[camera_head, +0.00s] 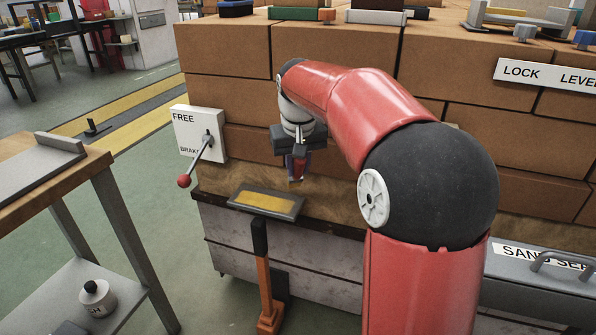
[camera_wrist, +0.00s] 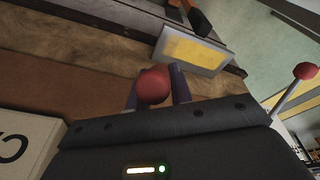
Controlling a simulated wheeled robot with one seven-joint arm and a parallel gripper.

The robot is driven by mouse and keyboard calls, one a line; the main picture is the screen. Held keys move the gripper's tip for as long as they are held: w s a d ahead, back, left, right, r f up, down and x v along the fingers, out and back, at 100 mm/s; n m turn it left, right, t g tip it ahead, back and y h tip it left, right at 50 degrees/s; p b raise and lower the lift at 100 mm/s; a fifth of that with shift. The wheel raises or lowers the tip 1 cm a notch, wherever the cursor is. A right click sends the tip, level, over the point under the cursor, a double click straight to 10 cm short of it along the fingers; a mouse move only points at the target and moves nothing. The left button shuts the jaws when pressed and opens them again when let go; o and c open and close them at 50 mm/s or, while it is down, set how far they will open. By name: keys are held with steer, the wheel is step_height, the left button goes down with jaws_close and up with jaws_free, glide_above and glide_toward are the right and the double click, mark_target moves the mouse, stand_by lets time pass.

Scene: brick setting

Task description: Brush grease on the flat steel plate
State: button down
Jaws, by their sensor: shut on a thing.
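My gripper (camera_head: 299,160) is shut on a small red-handled tool, apparently the brush (camera_head: 297,171), held pointing down in front of the brick wall. Its rounded red end (camera_wrist: 153,86) shows between the fingers in the wrist view; the bristles are hard to make out. A flat grey, dark-edged plate or shallow tray (camera_head: 291,208) with a yellow patch (camera_head: 265,201) lies below and left of the brush, apart from it; it also shows in the wrist view (camera_wrist: 219,68). I cannot tell whether the yellow is grease. Another flat grey plate (camera_head: 25,175) lies on the wooden bench at left.
A white FREE/BRAKE panel (camera_head: 184,125) has a red-knobbed lever (camera_head: 184,180) sticking out left of my gripper. The brick wall (camera_head: 225,55) is close behind. Open green floor lies at left.

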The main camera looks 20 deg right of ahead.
steer(key=shift+w+v, duration=0.25)
steer(key=shift+v, duration=0.85)
steer(key=shift+r, duration=0.1)
steer(key=a+r, duration=0.4)
steer(key=b+x, duration=0.5)
steer(key=shift+s+a+f, duration=0.1)
steer(key=shift+s+a, duration=0.05)
steer(key=shift+a, duration=0.05)
